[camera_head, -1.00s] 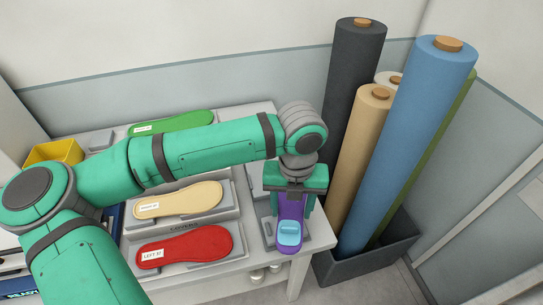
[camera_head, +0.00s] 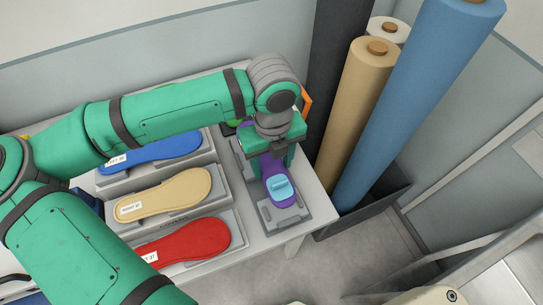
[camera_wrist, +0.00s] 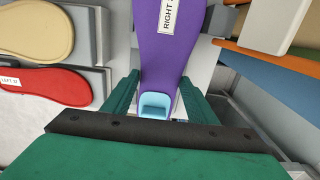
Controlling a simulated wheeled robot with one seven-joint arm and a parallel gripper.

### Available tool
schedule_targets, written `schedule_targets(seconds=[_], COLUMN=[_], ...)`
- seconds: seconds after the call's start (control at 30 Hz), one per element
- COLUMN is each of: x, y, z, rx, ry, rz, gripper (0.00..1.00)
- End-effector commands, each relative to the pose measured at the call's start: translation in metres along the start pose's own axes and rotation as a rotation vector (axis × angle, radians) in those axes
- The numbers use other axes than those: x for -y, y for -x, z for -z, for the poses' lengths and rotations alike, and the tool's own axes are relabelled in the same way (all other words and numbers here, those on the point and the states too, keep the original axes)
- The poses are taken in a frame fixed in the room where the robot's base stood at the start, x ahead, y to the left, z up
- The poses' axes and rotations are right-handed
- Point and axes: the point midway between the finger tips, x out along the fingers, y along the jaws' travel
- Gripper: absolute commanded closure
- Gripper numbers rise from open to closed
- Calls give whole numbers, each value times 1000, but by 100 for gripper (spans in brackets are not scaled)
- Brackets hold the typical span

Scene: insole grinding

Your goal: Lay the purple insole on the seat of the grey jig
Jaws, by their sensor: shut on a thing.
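The purple insole (camera_head: 269,167) has a light blue cup-shaped piece (camera_head: 281,189) at its near end. My gripper (camera_head: 272,160) is shut on the insole, with a finger on either side near that end. In the wrist view the insole (camera_wrist: 172,50) runs away between my fingers (camera_wrist: 158,100), and a white label starting "RIGHT" shows on it. The grey jig (camera_head: 291,216) lies under and around the insole at the table's right end, its near part bare. My gripper and arm hide its far part. I cannot tell whether the insole touches the seat.
Left of the jig, grey stepped holders carry a blue insole (camera_head: 150,153), a tan insole (camera_head: 163,194) and a red insole (camera_head: 190,245). Tall rolls, including a blue roll (camera_head: 415,95) and a tan roll (camera_head: 355,110), stand in a dark bin (camera_head: 385,205) close to the right.

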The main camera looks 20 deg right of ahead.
Motion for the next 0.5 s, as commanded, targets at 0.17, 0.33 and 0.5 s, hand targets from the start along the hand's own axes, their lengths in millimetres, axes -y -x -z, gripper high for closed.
schedule_targets(seconds=[0.17, 0.33, 0.5], x=[0, 0, 0], y=[-19, -34, -44], z=[0, 0, 0], rx=[-2, -1, 0], ry=[-1, -1, -1], rz=[0, -1, 0], gripper=[70, 70, 70])
